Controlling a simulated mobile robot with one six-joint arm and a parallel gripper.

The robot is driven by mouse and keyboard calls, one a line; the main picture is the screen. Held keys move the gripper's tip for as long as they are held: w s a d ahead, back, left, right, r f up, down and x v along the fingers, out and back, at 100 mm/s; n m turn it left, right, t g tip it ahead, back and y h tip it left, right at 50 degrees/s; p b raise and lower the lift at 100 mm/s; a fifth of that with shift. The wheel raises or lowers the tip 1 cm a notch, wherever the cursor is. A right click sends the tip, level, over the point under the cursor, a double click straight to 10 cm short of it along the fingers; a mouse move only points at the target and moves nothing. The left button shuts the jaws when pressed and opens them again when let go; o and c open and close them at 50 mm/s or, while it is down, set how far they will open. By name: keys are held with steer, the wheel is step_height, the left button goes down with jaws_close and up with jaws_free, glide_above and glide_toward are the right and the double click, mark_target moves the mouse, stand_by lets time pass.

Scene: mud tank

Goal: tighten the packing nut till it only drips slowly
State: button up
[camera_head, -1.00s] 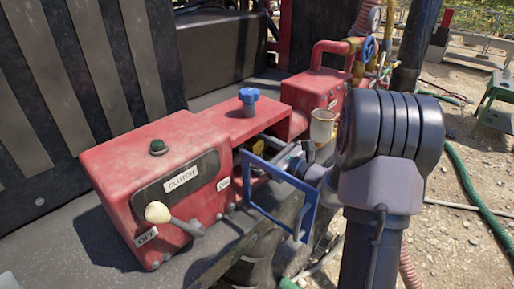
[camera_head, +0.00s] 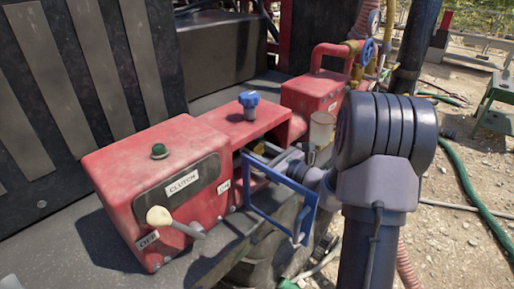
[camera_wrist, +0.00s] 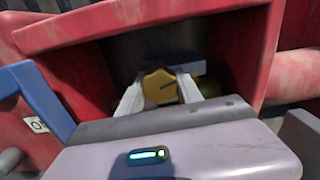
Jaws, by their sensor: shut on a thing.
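The packing nut (camera_wrist: 160,87) is a brass, round-edged piece with a dark slot or mark, inside the dark opening of the red pump housing in the wrist view. My gripper (camera_wrist: 160,92) reaches into that opening, its two pale fingers on either side of the nut and shut on it. In the head view my gripper (camera_head: 262,155) enters the housing from the right, behind a blue frame (camera_head: 282,203). I cannot make out any drip or water flow in either view.
The red housing (camera_head: 140,165) carries a clutch lever with a cream knob (camera_head: 158,215) and a blue knob (camera_head: 248,98) on top. A cloudy cup (camera_head: 322,128) stands close to my wrist. Green hose (camera_head: 465,180) lies on the ground.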

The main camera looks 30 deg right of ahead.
steer(key=m+p, duration=0.3)
steer(key=shift+r+m, duration=0.15)
steer(key=shift+m, duration=0.15)
steer(key=shift+m+p, duration=1.3)
steer(key=shift+f, duration=0.2)
steer(key=o, duration=1.4)
steer(key=shift+c, duration=0.2)
steer(key=v, duration=1.7)
steer(key=shift+s, duration=0.25)
steer(key=shift+r, duration=0.1)
